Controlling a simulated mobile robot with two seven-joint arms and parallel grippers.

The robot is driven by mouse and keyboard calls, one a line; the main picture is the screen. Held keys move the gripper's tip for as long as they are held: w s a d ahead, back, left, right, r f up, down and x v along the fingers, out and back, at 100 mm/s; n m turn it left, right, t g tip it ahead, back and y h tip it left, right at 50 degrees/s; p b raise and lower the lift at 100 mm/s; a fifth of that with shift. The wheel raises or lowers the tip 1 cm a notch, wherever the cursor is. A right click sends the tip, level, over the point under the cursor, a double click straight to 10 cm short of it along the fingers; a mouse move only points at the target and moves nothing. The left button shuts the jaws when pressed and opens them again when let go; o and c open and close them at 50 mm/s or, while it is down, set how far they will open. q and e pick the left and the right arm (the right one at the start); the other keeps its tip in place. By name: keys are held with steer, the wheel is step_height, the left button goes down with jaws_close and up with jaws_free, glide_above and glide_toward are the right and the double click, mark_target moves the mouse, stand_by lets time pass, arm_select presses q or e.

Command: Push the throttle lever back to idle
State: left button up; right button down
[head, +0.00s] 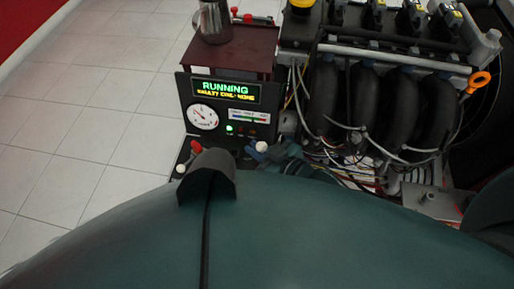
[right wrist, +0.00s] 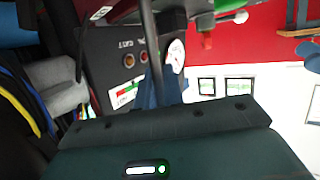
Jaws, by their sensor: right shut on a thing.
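The engine trainer's panel (head: 245,110) has a lit display (head: 221,91) reading RUNNING in green, with a smaller yellow line below. My right gripper (head: 257,155) is at the panel's lower right, beside a white ball knob (head: 262,147). In the right wrist view its blue-grey fingers (right wrist: 160,90) are closed around a dark rod (right wrist: 152,40), which looks like the throttle lever. The grip itself is partly hidden. A red-knobbed lever (head: 196,146) stands at the panel's lower left, apart from the gripper. My left gripper is not in view.
A round gauge (head: 202,117) and small lamps are on the panel front. A metal jug (head: 212,20) stands on the dark red shelf (head: 238,50) above. The engine (head: 370,85) with loose wiring fills the right side. Tiled floor (head: 100,90) is clear at left.

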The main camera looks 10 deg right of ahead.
steer(key=shift+w+a+r, duration=0.1)
steer(key=shift+w+r, duration=0.3)
steer(key=shift+r, duration=0.25)
steer(key=c, duration=1.5)
jaws_free()
steer(key=shift+w, duration=0.1)
steer(key=shift+o, duration=0.3)
steer(key=shift+f, duration=0.15)
steer(key=shift+s+f, duration=0.15)
steer(key=shift+s, duration=0.1)
steer(key=p+v, duration=0.1)
steer(key=v, duration=1.2)
